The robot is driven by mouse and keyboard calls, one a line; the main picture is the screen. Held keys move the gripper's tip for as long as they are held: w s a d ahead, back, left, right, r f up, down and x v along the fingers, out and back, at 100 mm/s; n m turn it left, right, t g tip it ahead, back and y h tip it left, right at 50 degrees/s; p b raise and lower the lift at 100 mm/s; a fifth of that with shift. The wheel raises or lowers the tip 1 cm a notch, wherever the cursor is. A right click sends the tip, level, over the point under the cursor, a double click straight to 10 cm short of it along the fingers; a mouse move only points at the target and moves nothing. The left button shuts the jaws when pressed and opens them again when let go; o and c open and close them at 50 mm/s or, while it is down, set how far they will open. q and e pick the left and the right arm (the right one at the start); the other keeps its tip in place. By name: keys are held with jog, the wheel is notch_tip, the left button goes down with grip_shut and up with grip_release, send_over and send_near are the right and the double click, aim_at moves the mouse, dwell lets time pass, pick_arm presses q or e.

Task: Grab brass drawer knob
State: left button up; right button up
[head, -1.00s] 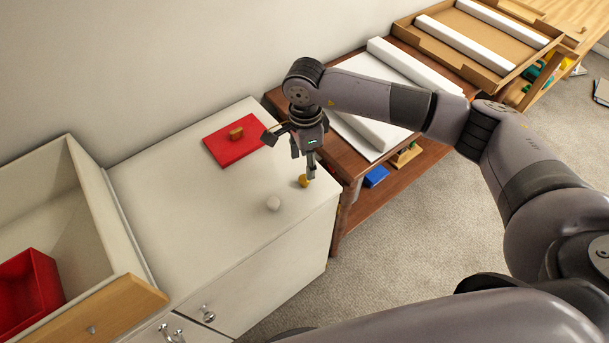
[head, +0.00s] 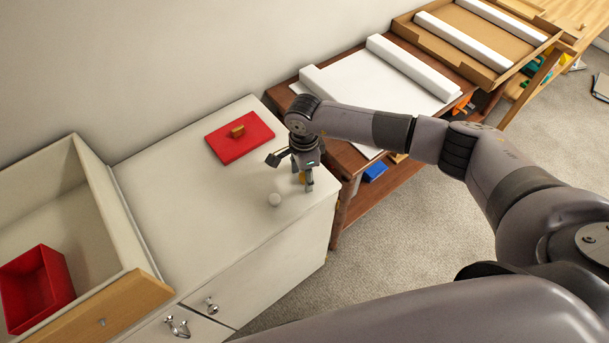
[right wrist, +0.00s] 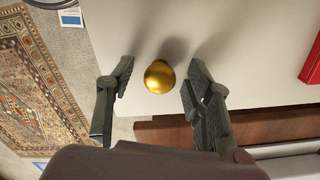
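The brass drawer knob (right wrist: 159,77) is a round gold ball on the white cabinet top (head: 170,203), near its right edge. In the right wrist view it sits between the two open fingers of my right gripper (right wrist: 155,90), with a gap on both sides. In the head view my right gripper (head: 304,183) points down over the knob (head: 302,176), which is mostly hidden behind the fingers. My left gripper is not in view.
A red lid (head: 226,148) with a wooden handle lies behind. An open drawer (head: 95,222) with a red box (head: 47,275) is at left. A wooden table (head: 345,160) stands at right.

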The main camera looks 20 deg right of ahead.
jog(key=c, duration=0.9)
jog(key=shift+c, duration=0.2)
